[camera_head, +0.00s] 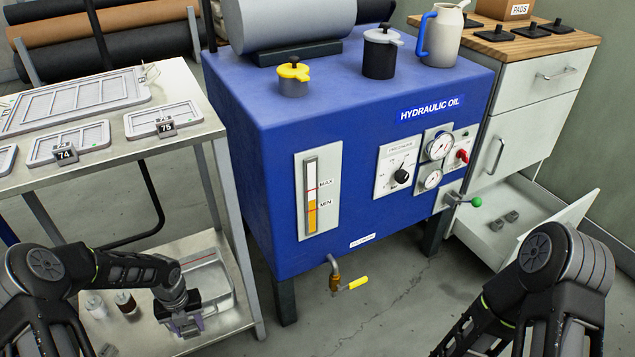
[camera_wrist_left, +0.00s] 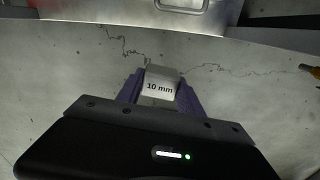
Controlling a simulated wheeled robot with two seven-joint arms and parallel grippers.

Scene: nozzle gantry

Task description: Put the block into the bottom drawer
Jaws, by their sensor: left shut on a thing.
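My left gripper (camera_head: 186,322) is low at the left in the head view, in front of the metal case on the lower shelf. In the left wrist view, its purple fingers (camera_wrist_left: 160,92) are shut on a pale grey block marked "10 mm" (camera_wrist_left: 160,87). In the head view I cannot make out the block. The bottom drawer (camera_head: 487,238) is pulled open at the right, far from my left gripper.
The blue hydraulic oil tank (camera_head: 270,160) stands between my left gripper and the drawer. A brass tap with a yellow handle (camera_head: 356,283) sticks out low in front.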

